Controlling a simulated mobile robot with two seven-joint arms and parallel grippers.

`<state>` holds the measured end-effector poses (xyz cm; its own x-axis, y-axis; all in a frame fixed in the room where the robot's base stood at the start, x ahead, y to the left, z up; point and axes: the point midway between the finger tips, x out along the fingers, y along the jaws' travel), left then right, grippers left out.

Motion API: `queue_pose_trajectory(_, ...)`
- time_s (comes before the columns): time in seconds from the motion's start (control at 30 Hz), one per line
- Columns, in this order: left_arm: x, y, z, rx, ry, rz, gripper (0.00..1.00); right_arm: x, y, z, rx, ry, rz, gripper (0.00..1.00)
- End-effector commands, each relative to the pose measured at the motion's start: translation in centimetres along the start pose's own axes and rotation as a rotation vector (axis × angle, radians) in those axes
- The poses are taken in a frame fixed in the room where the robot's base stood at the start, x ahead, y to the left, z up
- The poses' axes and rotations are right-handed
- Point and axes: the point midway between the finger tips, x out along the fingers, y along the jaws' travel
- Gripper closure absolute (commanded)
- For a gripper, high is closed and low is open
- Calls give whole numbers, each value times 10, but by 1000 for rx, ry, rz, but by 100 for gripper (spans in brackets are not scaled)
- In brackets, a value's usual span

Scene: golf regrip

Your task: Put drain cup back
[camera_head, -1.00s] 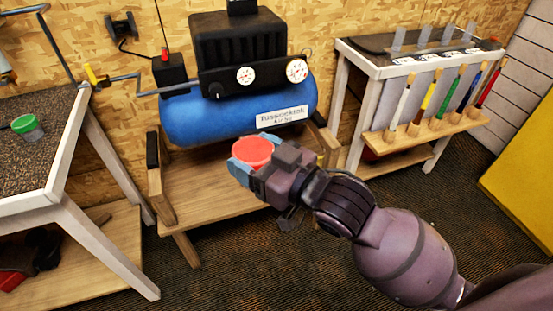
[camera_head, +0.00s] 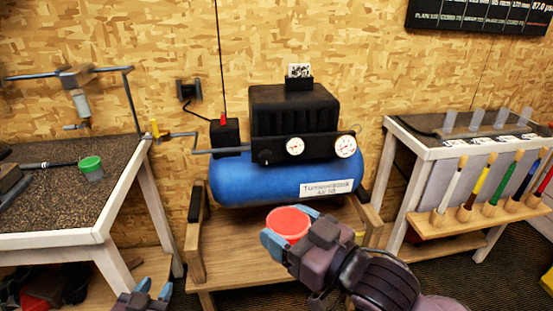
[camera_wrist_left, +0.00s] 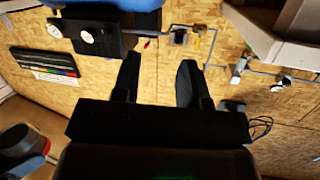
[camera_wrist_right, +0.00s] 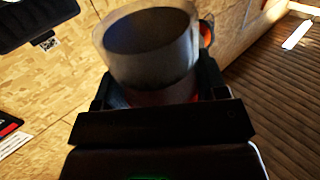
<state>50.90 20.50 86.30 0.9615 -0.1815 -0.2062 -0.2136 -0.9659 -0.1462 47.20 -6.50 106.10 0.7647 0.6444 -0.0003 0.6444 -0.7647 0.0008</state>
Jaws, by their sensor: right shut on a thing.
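A clear-walled cup with a red top (camera_head: 288,223) is in my right gripper (camera_head: 285,232), in front of the compressor stand in the head view. The right wrist view shows its greyish wall and dark round end (camera_wrist_right: 150,60) between the fingers. My right gripper is shut on it. My left gripper (camera_head: 150,292) is at the bottom left of the head view, low in front of the left bench. In the left wrist view its two fingers (camera_wrist_left: 160,80) are apart with nothing between them.
A blue compressor (camera_head: 280,178) stands on a wooden stand (camera_head: 240,278).

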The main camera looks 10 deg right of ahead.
Motion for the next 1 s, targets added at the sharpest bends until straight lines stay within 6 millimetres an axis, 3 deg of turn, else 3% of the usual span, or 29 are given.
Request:
queue_pose_trajectory(0.03, 12, 4, -20, 17, 41, 16, 60, 0, 0, 0, 0, 0, 0, 60)
queue_pose_trajectory(0.2, 42, 19, -80, 80, 155, 63, 60, 0, 0, 0, 0, 0, 0, 60)
queue_pose_trajectory(0.5, 74, 54, -189, 225, 383, 131, 60, 0, 0, 0, 0, 0, 0, 60)
queue_pose_trajectory(0.77, 78, 90, -285, 369, 617, 179, 60, 0, 0, 0, 0, 0, 0, 60)
queue_pose_trajectory(1.0, 63, 130, -368, 511, 855, 225, 60, 0, 0, 0, 0, 0, 0, 60)
